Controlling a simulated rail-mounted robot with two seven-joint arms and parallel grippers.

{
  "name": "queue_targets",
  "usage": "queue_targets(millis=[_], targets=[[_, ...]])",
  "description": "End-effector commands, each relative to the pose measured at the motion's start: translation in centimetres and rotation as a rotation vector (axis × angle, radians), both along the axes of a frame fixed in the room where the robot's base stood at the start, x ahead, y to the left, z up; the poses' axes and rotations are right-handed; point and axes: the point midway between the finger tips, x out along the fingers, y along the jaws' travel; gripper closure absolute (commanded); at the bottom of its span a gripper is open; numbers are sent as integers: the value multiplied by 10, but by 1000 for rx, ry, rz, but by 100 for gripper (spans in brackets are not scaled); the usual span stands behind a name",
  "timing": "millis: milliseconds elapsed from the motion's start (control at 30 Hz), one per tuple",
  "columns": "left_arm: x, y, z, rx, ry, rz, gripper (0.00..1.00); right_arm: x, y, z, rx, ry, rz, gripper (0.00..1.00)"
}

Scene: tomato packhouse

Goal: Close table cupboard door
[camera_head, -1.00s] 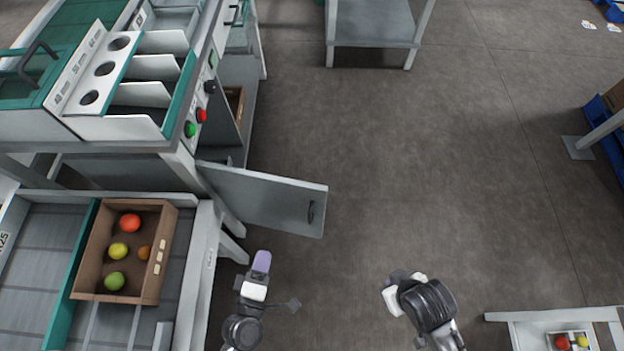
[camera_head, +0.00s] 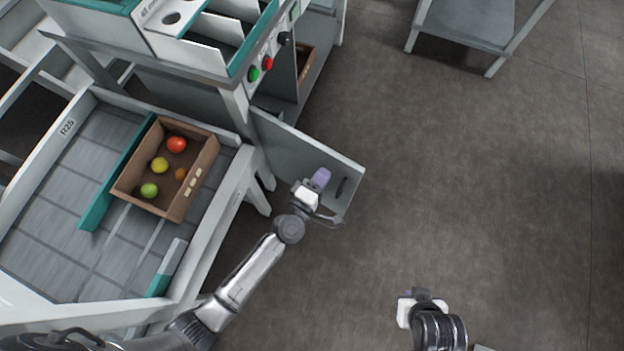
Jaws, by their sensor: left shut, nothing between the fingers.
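The grey cupboard door (camera_head: 290,151) stands open, swung out from the cupboard under the sorting machine. Its dark handle (camera_head: 342,187) is near the free end. The cupboard opening (camera_head: 291,93) shows behind it, with a brown box inside. My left gripper (camera_head: 320,180) is shut and empty. It overlaps the outer face of the door near the handle in the picture; I cannot tell whether it touches. My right gripper (camera_head: 425,296) is at the bottom, right of the door and away from it; its fingers do not show clearly.
A cardboard box (camera_head: 200,176) with several tomatoes sits on the conveyor table (camera_head: 222,217) left of the door. Green, red and black buttons (camera_head: 268,62) are above the cupboard. A grey table (camera_head: 455,28) stands at the back. The floor to the right is clear.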

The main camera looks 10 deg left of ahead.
Motion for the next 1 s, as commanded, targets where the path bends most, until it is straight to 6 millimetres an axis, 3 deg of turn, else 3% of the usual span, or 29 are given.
queue_targets(millis=[300,1000], targets=[[32,-11,-1,1,1,0,100,0,1,-7,2,0,-1,100],[45,-9,1,-3,2,42,100,-1,3,-6,12,2,-7,100]])
